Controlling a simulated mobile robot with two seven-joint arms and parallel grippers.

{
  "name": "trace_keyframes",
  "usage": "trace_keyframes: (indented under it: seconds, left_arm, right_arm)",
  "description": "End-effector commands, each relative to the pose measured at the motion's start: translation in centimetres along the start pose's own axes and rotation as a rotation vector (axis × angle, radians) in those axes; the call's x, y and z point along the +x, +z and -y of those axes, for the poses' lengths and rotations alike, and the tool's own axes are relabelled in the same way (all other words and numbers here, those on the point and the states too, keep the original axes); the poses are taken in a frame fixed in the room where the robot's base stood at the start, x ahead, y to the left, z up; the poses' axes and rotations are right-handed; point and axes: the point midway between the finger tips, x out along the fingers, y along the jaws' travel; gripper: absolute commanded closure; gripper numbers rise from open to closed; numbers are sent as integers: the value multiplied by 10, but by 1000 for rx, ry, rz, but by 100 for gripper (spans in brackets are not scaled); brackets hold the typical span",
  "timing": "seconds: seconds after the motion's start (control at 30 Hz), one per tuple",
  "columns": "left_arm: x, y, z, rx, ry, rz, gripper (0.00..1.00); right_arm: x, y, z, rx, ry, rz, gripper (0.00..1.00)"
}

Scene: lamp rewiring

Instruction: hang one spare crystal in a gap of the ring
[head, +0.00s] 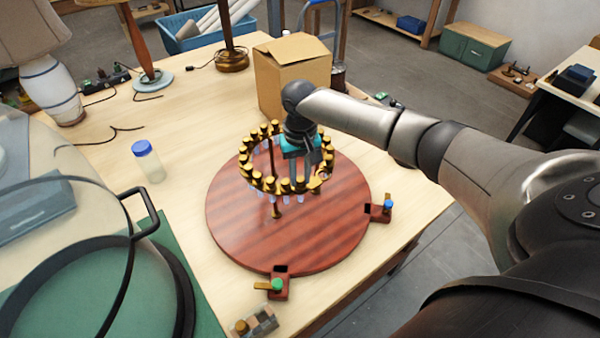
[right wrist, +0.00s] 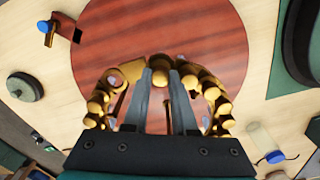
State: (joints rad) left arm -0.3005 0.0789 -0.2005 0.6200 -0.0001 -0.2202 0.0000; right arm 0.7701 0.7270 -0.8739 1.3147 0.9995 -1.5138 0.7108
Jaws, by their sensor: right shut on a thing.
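The ring (head: 247,172) is a gold hoop with several round gold caps around it. Clear crystals (head: 288,196) hang below its near side. It stands on a post over a round red wooden board (head: 345,230). My right gripper (head: 312,168) reaches down over the right side of the ring. In the right wrist view, my right gripper (right wrist: 162,74) has its two grey fingers close together with a gold cap (right wrist: 160,78) at their tips. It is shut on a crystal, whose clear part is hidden. The ring (right wrist: 98,104) curves around both fingers. My left gripper is not in view.
A cardboard box (head: 290,72) stands behind the ring. A blue-capped jar (head: 148,162) stands on the table to the left. Small clamps with a green knob (head: 277,285) and a blue knob (head: 388,204) sit at the board's edge. A black-handled round frame (head: 130,245) fills the lower left.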

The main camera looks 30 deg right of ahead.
Motion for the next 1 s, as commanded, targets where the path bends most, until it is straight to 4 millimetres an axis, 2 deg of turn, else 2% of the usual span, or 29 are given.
trace_keyframes:
  seconds: [0.23,0.27,0.53,1.0]
  left_arm:
    - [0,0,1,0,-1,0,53]
    - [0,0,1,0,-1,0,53]
    - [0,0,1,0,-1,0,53]
    - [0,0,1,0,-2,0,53]
  right_arm:
    - [1,0,0,0,-1,0,100]
    - [1,0,0,0,-1,-1,71]
    - [1,0,0,0,-1,-1,41]
    - [1,0,3,-3,-6,-1,40]
